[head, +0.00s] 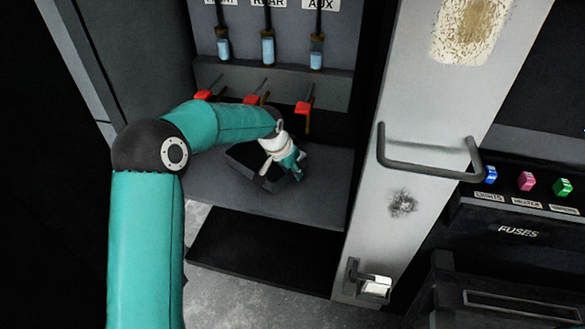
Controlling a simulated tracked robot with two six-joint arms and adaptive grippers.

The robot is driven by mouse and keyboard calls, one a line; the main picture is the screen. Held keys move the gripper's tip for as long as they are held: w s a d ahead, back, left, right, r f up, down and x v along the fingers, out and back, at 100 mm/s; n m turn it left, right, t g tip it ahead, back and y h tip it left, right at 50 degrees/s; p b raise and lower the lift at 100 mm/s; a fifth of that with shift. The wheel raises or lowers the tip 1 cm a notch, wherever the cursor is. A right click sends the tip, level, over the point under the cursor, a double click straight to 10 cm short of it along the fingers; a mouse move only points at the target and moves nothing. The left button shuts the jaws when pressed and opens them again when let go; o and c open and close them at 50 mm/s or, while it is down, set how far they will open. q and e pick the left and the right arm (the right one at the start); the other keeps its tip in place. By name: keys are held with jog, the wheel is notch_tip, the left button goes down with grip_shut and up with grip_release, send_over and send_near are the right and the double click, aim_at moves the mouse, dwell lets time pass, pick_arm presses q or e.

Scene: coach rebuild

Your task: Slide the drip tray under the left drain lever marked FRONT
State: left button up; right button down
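The drip tray (244,154), a dark shallow box, sits on the grey shelf of the open bay, below the levers and nearer the middle and right ones. My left gripper (283,176) is at the tray's right side, pointing down; its fingers are small and dark against the tray, so I cannot tell whether they grip it. Three drain levers with red handles stick out above: the left lever (204,95), the middle lever (251,99) and the right lever (303,107). My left forearm passes in front of the shelf's left part. My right gripper is not in view.
Labels above are cut by the picture's top; REAR (268,2) and AUX (320,4) are readable, the left one only partly. Sight glasses (267,50) hang above the levers. A grey panel with a bar handle (430,170) stands right. Bare shelf (325,175) lies right of the tray.

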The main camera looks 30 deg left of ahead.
pick_arm(q)
grip_shut()
jog(key=shift+a, duration=0.1)
